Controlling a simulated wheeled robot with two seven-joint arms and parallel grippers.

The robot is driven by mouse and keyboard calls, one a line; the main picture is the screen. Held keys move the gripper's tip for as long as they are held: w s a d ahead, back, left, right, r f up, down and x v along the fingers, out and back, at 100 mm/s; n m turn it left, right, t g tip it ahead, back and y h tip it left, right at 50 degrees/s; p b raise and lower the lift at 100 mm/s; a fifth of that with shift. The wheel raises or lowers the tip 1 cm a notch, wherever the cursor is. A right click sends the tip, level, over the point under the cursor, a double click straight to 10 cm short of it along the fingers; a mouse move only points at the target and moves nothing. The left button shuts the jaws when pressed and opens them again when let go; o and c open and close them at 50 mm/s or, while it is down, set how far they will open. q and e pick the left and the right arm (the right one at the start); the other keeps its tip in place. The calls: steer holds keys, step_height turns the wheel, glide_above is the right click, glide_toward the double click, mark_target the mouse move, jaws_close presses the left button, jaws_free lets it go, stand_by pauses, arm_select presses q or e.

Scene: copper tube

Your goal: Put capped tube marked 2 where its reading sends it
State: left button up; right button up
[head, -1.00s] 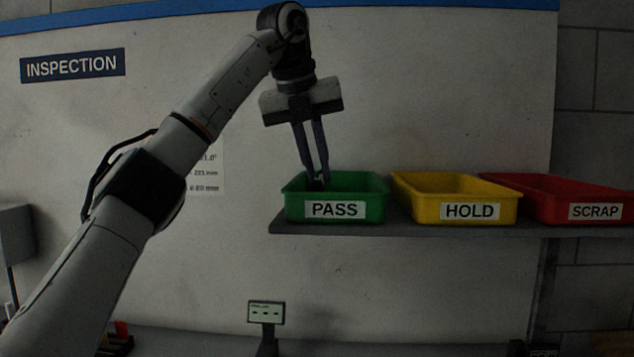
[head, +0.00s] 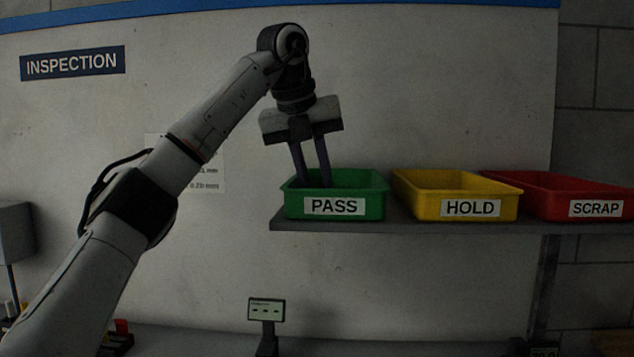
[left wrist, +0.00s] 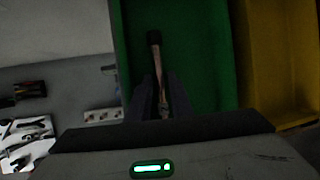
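The capped tube (left wrist: 156,66) shows in the left wrist view as a thin copper length with a dark cap at its far end. In the left wrist view the fingers (left wrist: 161,90) stand either side of the tube's near end. The head view hides the tube. My right gripper is not in view.
The yellow HOLD bin (head: 428,205) and red SCRAP bin (head: 545,205) stand to the right on the same shelf (head: 400,228). A small display (head: 266,310) stands below. A white wall sheet (head: 208,180) is partly behind my arm.

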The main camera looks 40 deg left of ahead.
arm_select(q)
steer(key=shift+r, duration=0.3)
steer(key=v, duration=1.2)
